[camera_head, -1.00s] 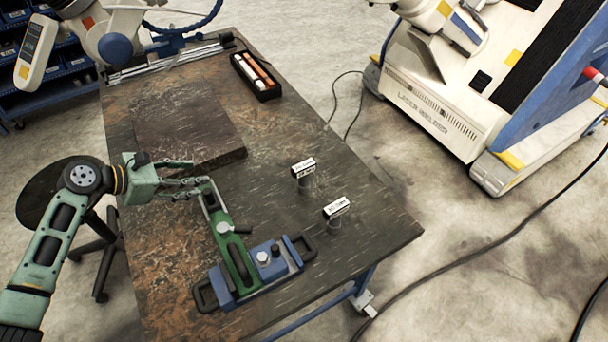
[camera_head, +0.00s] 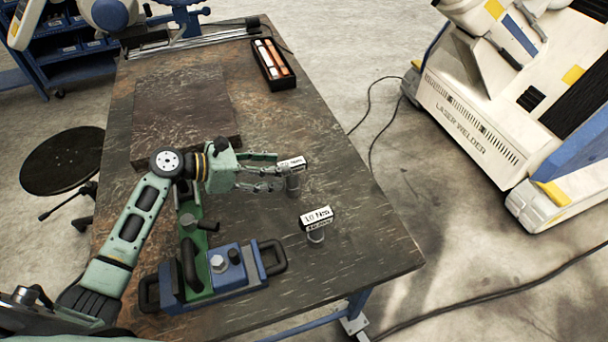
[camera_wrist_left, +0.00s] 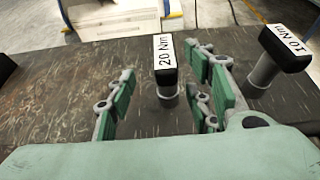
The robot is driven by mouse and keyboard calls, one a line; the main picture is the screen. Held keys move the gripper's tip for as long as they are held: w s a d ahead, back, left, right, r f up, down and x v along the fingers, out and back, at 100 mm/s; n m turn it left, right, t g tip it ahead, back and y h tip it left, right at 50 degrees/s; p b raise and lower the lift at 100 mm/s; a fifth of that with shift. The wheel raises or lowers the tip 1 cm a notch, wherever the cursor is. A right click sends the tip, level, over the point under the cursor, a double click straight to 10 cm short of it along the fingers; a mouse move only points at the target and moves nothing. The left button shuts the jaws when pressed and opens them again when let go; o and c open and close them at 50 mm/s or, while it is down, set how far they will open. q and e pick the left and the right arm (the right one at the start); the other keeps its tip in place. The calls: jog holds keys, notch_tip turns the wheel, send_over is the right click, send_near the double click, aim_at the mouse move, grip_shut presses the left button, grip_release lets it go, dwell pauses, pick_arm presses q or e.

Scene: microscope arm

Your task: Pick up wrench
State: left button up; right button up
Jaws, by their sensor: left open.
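Two short grey tools with black, white-labelled heads stand upright on the table; they are the only wrench-like things I see. The "20 Nm" wrench (camera_head: 293,184) stands in front of my left gripper (camera_head: 279,172). In the left wrist view, this wrench (camera_wrist_left: 166,72) shows between the spread fingers of the left gripper (camera_wrist_left: 166,88). The gripper is open, and I cannot tell whether a finger touches the wrench. The "10 Nm" wrench (camera_head: 317,222) stands nearer the front, clear of the fingers; it also shows at the right of the left wrist view (camera_wrist_left: 275,55). My right gripper is not seen.
A blue and green fixture (camera_head: 228,270) with black handles sits on the table (camera_head: 370,250) below my left arm. A dark flat plate (camera_head: 185,110) lies behind the arm. A black tray (camera_head: 273,65) with marker-like sticks is at the back. Table around the 10 Nm wrench is clear.

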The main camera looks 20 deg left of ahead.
aim_at(292, 170)
pick_arm(q)
jog(key=shift+w+d+f+p, duration=0.15)
jog(key=shift+d+f+p, duration=0.1)
jog(key=shift+d, duration=0.25)
jog(key=shift+w+d+f+p, duration=0.15)
jog(key=shift+d+f, duration=0.05)
jog(key=shift+d, duration=0.25)
jog(key=x, duration=0.3)
jog(key=shift+w+d+f, duration=0.1)
jog(key=shift+d+f, duration=0.1)
jog(key=shift+d, duration=0.1)
jog(key=c, duration=1.1)
grip_shut()
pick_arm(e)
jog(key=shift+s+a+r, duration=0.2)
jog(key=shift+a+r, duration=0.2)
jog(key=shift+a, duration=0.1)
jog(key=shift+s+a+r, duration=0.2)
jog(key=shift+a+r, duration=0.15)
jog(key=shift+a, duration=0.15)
